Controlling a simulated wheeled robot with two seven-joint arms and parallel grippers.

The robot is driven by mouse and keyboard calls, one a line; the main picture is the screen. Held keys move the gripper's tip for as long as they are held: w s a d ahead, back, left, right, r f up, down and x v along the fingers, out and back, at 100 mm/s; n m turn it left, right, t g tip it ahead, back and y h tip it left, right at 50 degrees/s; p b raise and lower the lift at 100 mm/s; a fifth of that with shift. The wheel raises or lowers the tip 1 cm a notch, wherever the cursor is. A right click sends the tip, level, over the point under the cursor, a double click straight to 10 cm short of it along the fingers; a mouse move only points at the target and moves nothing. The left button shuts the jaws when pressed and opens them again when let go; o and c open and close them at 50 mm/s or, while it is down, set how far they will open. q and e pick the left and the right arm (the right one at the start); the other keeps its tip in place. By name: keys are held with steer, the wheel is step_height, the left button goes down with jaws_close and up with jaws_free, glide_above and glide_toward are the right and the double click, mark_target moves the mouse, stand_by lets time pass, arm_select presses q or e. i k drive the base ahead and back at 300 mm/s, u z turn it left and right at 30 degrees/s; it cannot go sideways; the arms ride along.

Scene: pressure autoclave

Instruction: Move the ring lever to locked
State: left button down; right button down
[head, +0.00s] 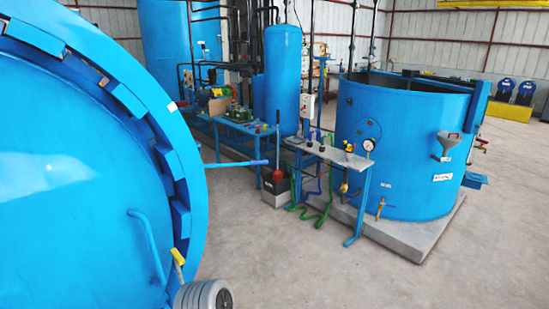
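The large round blue autoclave door (70,190) fills the left side of the head view, with a toothed blue locking ring (178,130) around its edge. A straight blue lever (240,162) sticks out to the right from the ring, roughly level; it looks like the ring lever. No locked mark can be read beside it. A curved blue handle (148,240) is on the door face. A small yellow-handled part (178,257) sits low near the ring. Neither of my grippers is in view, and nothing is seen touching the lever.
A grey ribbed round part (203,296) shows at the bottom edge; I cannot tell what it is. Beyond the lever stand a small table (330,155), a red jack-like item (278,180) and a large blue open tank (400,140). The concrete floor (300,265) in front is clear.

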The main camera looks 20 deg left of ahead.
mark_target(261, 162)
steer(key=u, duration=0.05)
steer(key=i, duration=1.35)
steer(key=u, duration=0.5)
steer(key=i, duration=2.6)
steer(key=u, duration=0.5)
steer(key=i, duration=0.65)
steer(key=u, duration=0.05)
